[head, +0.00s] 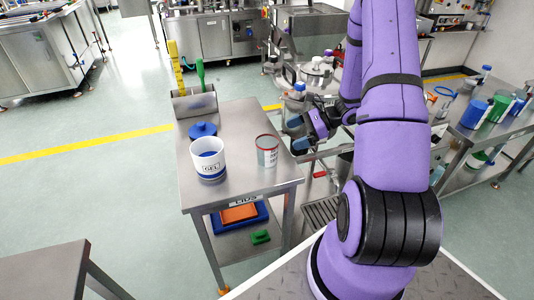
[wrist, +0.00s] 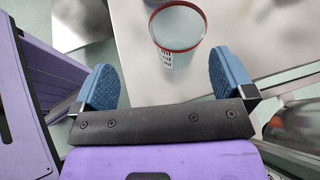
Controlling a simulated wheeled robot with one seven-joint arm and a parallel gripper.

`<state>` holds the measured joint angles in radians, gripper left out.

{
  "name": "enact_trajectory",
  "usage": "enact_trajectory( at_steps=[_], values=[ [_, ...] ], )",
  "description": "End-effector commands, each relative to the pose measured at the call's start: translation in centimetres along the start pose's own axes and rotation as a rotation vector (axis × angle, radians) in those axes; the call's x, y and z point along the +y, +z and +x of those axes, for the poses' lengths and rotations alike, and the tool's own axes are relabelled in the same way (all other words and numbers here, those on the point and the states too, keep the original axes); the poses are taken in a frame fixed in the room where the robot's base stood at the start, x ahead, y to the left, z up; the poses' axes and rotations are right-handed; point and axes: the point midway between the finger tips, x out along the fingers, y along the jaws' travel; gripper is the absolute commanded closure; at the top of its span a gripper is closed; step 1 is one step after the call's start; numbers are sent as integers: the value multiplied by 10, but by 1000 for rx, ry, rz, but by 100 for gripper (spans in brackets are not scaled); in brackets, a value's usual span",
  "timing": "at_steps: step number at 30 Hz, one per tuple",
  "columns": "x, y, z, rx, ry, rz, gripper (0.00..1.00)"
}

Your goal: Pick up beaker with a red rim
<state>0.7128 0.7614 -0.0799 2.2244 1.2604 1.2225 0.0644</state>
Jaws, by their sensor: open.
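The beaker with a red rim (head: 267,151) stands upright on the steel table near its right edge in the head view. In the wrist view the red-rimmed beaker (wrist: 178,30) shows from above, clear-walled, ahead of my fingers and roughly between their lines. My gripper (head: 301,135) is to the right of the beaker in the head view, apart from it. In the wrist view my gripper (wrist: 165,82) has its two blue fingers wide apart with nothing between them.
A white container labelled GEL (head: 209,158) and a blue lid (head: 203,130) stand left of the beaker. A metal holder with yellow and green tools (head: 194,103) is at the table's back. The steel table (head: 245,185) is bare in front of the beaker.

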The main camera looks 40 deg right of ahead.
Motion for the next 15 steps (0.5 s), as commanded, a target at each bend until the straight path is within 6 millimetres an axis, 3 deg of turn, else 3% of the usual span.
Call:
enact_trajectory(
  at_steps=[1,6,11,15],
  values=[
    [0,-18,0,-14,-30,50,0],
    [-1,-53,-2,-41,-106,151,0],
    [-2,-64,2,-51,-131,184,0],
    [-5,-63,22,-53,-132,184,0]
  ],
)
